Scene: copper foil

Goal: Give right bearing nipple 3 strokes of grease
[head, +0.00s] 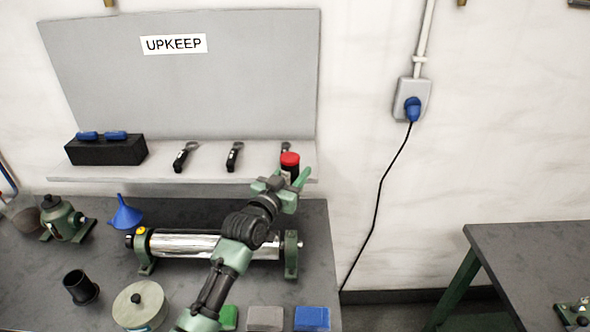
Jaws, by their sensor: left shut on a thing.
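A shiny roller (185,246) lies across the bench between two green bearing blocks. The left bearing block (143,250) has a yellow spot on top. The right bearing block (291,256) stands just below my left gripper in the picture; I cannot make out its nipple. My left gripper (291,178) is at the right end of the shelf, shut on a dark canister with a red top (290,159). The fingers hide its lower part, so I cannot tell whether it touches the shelf. My right gripper is not in view.
Several black-handled tools, including this one (181,160), lie on the shelf (211,155) beside a black block (105,150). A blue funnel (125,214), black cup (80,288), round tin (140,305) and coloured pads (265,318) stand on the bench. A cord (378,205) hangs to the right.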

